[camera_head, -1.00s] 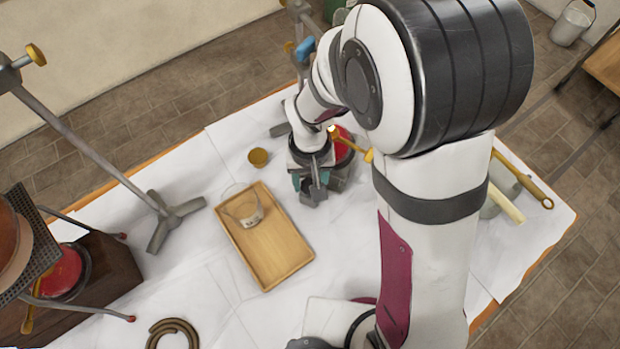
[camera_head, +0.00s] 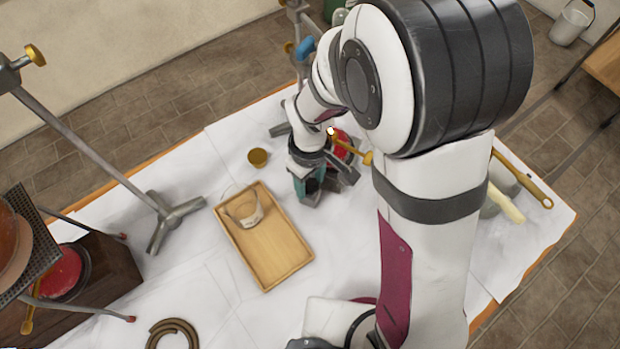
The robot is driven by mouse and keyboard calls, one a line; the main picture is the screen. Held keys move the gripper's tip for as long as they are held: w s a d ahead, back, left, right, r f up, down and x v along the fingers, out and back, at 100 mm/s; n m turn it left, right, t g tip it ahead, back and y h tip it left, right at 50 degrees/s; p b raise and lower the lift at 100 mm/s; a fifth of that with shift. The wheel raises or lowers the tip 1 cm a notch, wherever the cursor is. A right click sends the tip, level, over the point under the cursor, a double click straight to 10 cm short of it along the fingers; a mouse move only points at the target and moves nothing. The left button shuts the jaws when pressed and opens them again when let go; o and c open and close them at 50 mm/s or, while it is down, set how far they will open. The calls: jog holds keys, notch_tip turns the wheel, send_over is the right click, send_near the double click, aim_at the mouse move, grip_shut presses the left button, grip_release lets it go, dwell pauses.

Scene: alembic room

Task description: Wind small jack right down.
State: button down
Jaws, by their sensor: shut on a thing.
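My gripper (camera_head: 312,187), with teal finger parts, points down at the white-covered table right of the wooden tray. It is shut at the near side of a small grey jack (camera_head: 346,172), mostly hidden behind the gripper and wrist. The part between the fingers is too small and covered to make out; it appears to be the jack's knob. A red round thing (camera_head: 343,143) with a dark rim shows just behind the wrist, at or above the jack. The jack's height cannot be read from here.
The wooden tray (camera_head: 282,268) holds a clear glass vessel (camera_head: 244,211). A small brass cup (camera_head: 258,158) stands behind it. A grey tripod stand (camera_head: 163,222), a dark block (camera_head: 112,268) with a red round thing (camera_head: 62,272), and a coiled hose (camera_head: 172,333) are left.

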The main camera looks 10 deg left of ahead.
dwell(0.3)
jog(key=shift+c, duration=1.5)
grip_release()
